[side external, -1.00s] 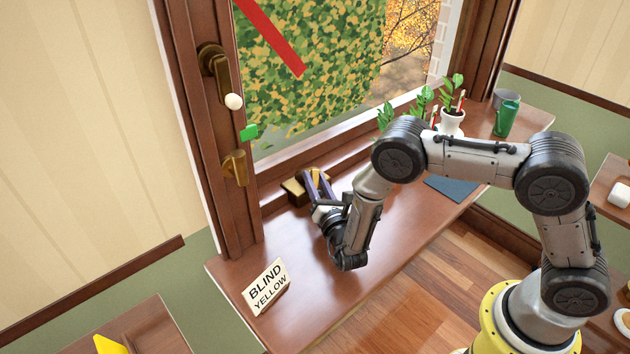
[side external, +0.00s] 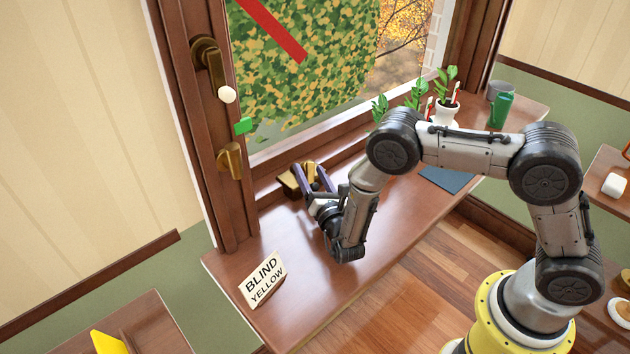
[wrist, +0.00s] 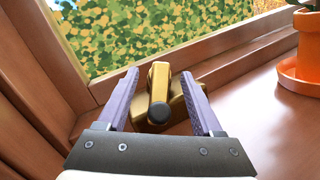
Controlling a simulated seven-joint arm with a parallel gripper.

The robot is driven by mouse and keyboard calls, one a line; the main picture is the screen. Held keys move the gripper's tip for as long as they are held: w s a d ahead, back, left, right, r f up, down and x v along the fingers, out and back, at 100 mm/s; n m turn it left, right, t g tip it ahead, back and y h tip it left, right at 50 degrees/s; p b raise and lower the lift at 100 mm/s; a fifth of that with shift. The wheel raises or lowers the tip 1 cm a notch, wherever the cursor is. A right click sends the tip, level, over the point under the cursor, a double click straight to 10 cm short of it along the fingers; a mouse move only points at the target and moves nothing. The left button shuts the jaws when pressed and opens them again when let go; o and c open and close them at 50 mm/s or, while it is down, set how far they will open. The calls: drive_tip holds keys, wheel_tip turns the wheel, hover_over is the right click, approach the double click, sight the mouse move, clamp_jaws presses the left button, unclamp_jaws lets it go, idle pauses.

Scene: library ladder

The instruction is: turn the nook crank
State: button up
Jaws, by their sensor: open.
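A brass crank (wrist: 159,82) with a black knob (wrist: 158,113) sits on the wooden sill by the window frame. In the wrist view it stands between the two purple fingers of my gripper (wrist: 159,74), which are apart, with a visible gap on each side. In the side view my gripper (side external: 311,172) is low over the sill, and its fingers partly hide the brass crank (side external: 287,187). I cannot tell whether either finger touches it.
A brass handle with a white knob (side external: 227,94) and a brass fitting (side external: 230,161) are on the window frame's left post. A "BLIND YELLOW" sign (side external: 263,281) stands at the sill's near end. A potted plant (side external: 446,112) and green cup (side external: 501,109) stand at the far end.

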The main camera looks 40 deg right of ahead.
drive_tip(key=v, duration=1.3)
drive_tip(key=shift+s+a, duration=0.1)
drive_tip(key=shift+s, duration=0.2)
